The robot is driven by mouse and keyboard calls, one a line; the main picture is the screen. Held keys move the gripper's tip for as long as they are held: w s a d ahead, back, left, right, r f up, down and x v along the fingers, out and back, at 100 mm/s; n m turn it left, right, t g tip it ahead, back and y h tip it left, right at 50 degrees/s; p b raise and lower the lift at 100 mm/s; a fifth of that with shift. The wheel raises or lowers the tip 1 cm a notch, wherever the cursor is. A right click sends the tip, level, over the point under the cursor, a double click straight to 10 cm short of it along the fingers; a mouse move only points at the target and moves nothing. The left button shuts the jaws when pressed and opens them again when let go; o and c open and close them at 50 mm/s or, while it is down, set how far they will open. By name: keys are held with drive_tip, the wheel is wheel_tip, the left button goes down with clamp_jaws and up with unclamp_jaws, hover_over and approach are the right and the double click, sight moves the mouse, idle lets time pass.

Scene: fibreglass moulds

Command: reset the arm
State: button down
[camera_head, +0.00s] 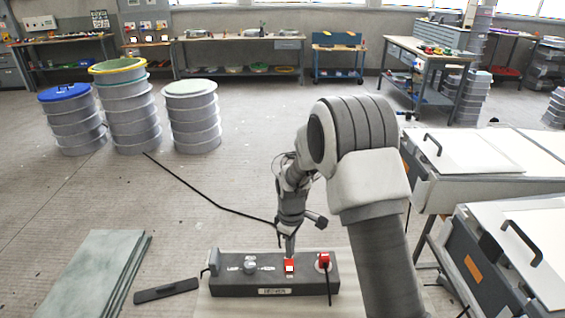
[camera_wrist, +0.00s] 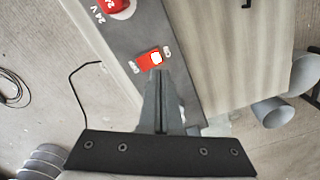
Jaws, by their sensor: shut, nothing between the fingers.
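My arm reaches forward and down over a dark grey control box (camera_head: 225,287) on a pale bench in the head view. My gripper (camera_head: 290,256) is shut and empty, its tip at a red rocker switch (camera_head: 289,266) with a lit white patch. In the wrist view the shut fingertips (camera_wrist: 158,74) lie just below the red switch (camera_wrist: 152,59) on the box (camera_wrist: 115,45); I cannot tell whether they touch it. A second red part (camera_head: 324,262) with a black lead sits right of the switch. A round knob (camera_head: 250,267) is to its left.
A black flat bar (camera_head: 166,291) and greenish panels (camera_head: 90,272) lie left of the box. Grey moulds with white lids (camera_head: 480,152) stand close on the right. Stacked drums (camera_head: 127,105) and workbenches (camera_head: 240,55) are farther back. The floor between is mostly clear.

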drive_tip(key=s+d+r+m+t, duration=0.1)
drive_tip(key=s+d+r+m, duration=0.15)
drive_tip(key=r, duration=0.45)
drive_tip(key=s+d+r+m+t, duration=0.1)
drive_tip(key=s+r, duration=0.2)
drive_tip(key=r, duration=0.4)
drive_tip(key=s+d+r+m+t, duration=0.1)
drive_tip(key=s+d+r+m, duration=0.15)
drive_tip(key=r, duration=0.55)
drive_tip(key=s+d+r+m+t, duration=0.1)
drive_tip(key=s+r+m, duration=0.1)
drive_tip(key=s, duration=0.4)
drive_tip(key=s+d+r+m, duration=0.2)
drive_tip(key=s+r, duration=0.1)
drive_tip(key=s, duration=0.4)
drive_tip(key=s+d+r+m+t, duration=0.1)
drive_tip(key=s+r+m, duration=0.1)
drive_tip(key=s, duration=0.4)
drive_tip(key=shift+s+d+r+t, duration=0.15)
drive_tip(key=shift+d+r+t, duration=0.1)
drive_tip(key=shift+r+t, duration=0.1)
drive_tip(key=shift+a, duration=0.1)
